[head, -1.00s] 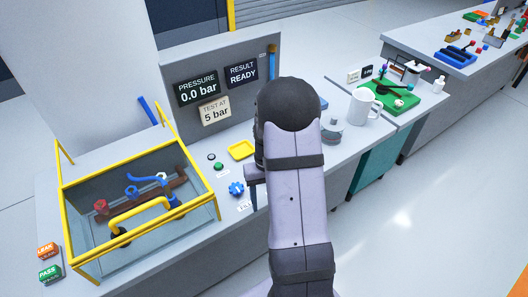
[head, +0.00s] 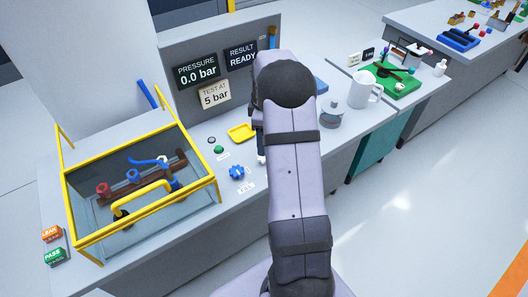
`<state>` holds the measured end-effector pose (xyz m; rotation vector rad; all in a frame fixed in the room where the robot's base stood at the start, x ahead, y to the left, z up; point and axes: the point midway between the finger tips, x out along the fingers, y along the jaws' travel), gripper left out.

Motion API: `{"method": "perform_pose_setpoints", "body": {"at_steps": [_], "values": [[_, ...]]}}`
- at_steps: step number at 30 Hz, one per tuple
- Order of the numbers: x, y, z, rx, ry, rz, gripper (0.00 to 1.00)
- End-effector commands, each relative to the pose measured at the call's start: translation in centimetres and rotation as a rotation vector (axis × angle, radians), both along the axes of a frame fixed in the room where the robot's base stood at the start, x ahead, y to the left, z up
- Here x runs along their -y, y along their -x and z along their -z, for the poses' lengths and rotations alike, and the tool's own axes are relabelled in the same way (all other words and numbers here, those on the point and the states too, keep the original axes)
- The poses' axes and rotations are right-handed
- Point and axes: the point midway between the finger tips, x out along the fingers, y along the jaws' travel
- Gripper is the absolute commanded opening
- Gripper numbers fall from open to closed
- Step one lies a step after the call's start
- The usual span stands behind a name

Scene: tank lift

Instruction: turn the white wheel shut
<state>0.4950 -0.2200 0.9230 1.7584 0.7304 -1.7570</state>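I cannot make out a white wheel in the head view. A small white piece (head: 261,159) shows at the left edge of my arm, too little to name. A blue knob (head: 237,172) stands on the bench just left of my arm, above a small label. A red wheel (head: 103,189) and a blue lever sit on brown pipework (head: 140,181) inside the yellow-framed tank (head: 195,151). My gripper is almost wholly hidden behind my own arm, so its fingers and anything between them do not show.
The panel reads pressure 0.0 bar (head: 197,72), result ready and test at 5 bar. A yellow tray (head: 242,132) and a green button (head: 218,149) lie left of my arm. A white mug (head: 363,90) and a grey round object (head: 331,116) stand right of it.

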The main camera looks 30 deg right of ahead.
Motion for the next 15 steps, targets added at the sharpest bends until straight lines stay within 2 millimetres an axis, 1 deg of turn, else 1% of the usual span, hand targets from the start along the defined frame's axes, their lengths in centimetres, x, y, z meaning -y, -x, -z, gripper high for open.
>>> {"method": "perform_pose_setpoints", "body": {"at_steps": [5, 12, 15], "values": [[-0.1, 0.1, 1.7, -0.005, -0.002, 0.001, 0.56], [-0.1, 0.2, 4.8, -0.005, -0.002, 0.002, 0.56], [-0.1, 0.1, 5.8, -0.004, -0.002, 0.002, 0.56]]}}
